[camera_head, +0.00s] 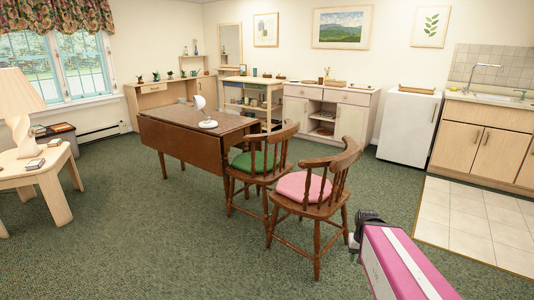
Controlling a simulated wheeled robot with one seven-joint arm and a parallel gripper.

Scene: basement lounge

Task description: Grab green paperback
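I cannot make out a green paperback for certain in the head view. Two small book-like items lie on the pale wooden side table (15,181) at the left: one near its front edge (36,163) and one near its back corner (55,142). Their covers are too small to read, and neither looks clearly green. My arm reaches in from the bottom right, with a dark end part, seemingly my gripper (355,241), over the carpet right of the chairs. It is far from the side table. Its fingers cannot be made out.
A brown drop-leaf table (185,140) with a white lamp (204,112) stands mid-room. A green-cushioned chair (254,161) and a pink-cushioned chair (305,188) stand at its right. A cream lamp (18,95) stands on the side table. Carpet is open at the front left.

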